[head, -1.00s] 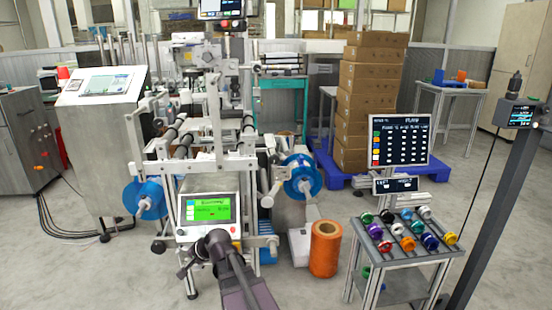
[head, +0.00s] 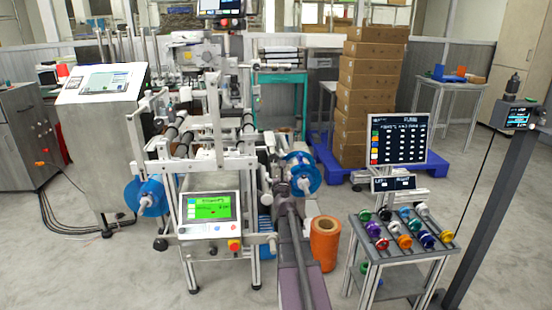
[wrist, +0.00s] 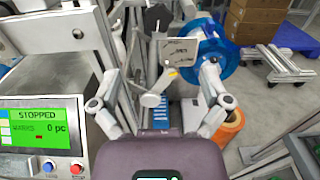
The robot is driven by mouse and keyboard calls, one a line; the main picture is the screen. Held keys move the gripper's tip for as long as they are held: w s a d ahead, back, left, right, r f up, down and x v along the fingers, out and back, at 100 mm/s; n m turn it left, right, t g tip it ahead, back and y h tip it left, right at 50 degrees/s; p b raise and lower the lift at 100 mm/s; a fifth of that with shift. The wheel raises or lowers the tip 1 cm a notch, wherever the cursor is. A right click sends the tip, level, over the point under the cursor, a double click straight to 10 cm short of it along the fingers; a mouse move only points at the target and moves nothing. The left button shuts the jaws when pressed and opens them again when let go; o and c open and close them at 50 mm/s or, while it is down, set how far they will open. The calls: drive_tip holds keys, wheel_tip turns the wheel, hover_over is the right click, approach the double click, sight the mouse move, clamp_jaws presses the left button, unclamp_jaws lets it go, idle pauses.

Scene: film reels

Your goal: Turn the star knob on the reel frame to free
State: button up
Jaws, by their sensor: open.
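The star knob (wrist: 158,18) shows as a dark lobed shape near the top of the wrist view, left of the blue reel (wrist: 228,68). My gripper (wrist: 160,78) is open and empty, its fingers spread below the knob and apart from it. In the head view my gripper (head: 284,190) is at the right side of the reel frame (head: 253,205), by the blue reel (head: 302,176). The knob cannot be made out there. Its setting is not readable.
The control panel (wrist: 42,121) reads STOPPED, 0 pc, close on the left. An orange roll (head: 325,243) stands on the floor right of my arm. A rack of coloured rolls (head: 405,240) and a display board (head: 397,139) are further right.

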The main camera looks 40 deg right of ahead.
sight(275, 159)
drive_tip(key=shift+w, duration=0.1)
idle(0.3)
drive_tip(key=x, duration=1.3)
drive_tip(key=shift+w+d, duration=0.15)
drive_tip(key=shift+w, duration=0.15)
drive_tip(key=c, duration=1.1)
drive_tip(key=shift+d+r, duration=0.1)
drive_tip(key=shift+d, duration=0.2)
drive_tip(key=shift+s+a, duration=0.1)
drive_tip(key=shift+a, duration=0.1)
drive_tip(key=shift+c, duration=0.3)
